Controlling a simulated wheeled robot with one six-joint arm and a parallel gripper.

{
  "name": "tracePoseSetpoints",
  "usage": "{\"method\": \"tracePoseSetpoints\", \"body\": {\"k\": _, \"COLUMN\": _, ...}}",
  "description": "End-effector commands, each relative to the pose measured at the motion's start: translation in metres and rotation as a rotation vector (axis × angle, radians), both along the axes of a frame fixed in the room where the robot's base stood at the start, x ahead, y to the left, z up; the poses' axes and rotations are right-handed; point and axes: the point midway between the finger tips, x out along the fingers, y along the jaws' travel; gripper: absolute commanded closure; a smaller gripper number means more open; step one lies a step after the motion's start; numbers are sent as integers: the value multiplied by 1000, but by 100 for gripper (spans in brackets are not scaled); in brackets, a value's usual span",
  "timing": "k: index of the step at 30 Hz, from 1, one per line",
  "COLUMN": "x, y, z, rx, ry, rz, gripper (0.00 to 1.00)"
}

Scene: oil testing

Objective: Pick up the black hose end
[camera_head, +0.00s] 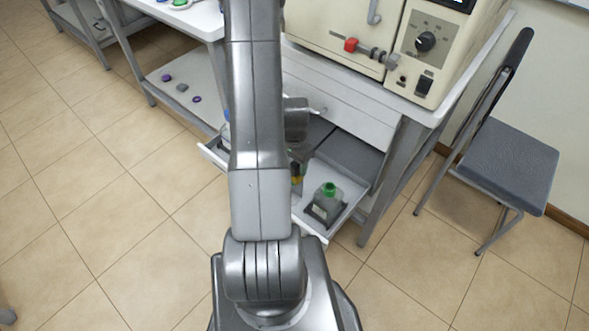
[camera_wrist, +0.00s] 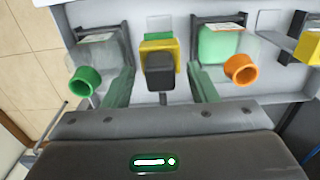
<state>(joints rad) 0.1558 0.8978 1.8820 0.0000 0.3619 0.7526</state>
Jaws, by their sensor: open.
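A black block-shaped end (camera_wrist: 160,72) with a yellow part (camera_wrist: 158,46) behind it stands in the middle of the wrist view; I take it for the black hose end. My gripper (camera_wrist: 160,82) is open, with one finger to the left of the black end and one to the right, and gaps on both sides. Whether the fingers are level with it in height I cannot tell. In the head view my arm hides most of this spot; a bit of yellow (camera_head: 297,180) shows beside the arm.
The pieces sit in a pulled-out drawer (camera_head: 311,228) under the machine table. A clear bottle with a green cap (camera_wrist: 85,80) is on the left, and one with an orange cap (camera_wrist: 241,69) on the right. Another yellow piece (camera_wrist: 308,46) is at the far right. A chair (camera_head: 498,165) stands right of the table.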

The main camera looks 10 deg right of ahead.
Motion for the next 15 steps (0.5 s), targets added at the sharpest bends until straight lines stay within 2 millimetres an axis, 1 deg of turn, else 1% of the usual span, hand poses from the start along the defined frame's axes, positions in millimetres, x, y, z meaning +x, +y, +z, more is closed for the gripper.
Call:
{"method": "tracePoseSetpoints", "body": {"k": 1, "x": -1, "y": 0, "z": -5, "rx": 0, "ry": 3, "rz": 0, "gripper": 47}}
{"method": "tracePoseSetpoints", "body": {"k": 3, "x": 0, "y": 0, "z": -9, "rx": 0, "ry": 1, "rz": 0, "gripper": 47}}
{"method": "tracePoseSetpoints", "body": {"k": 11, "x": 0, "y": 0, "z": -10, "rx": 0, "ry": -1, "rz": 0, "gripper": 47}}
{"method": "tracePoseSetpoints", "body": {"k": 12, "x": 0, "y": 0, "z": -10, "rx": 0, "ry": 0, "rz": 0, "gripper": 55}}
{"method": "tracePoseSetpoints", "body": {"k": 14, "x": 0, "y": 0, "z": -10, "rx": 0, "ry": 0, "rz": 0, "gripper": 67}}
{"method": "tracePoseSetpoints", "body": {"k": 15, "x": 0, "y": 0, "z": -10, "rx": 0, "ry": 0, "rz": 0, "gripper": 75}}
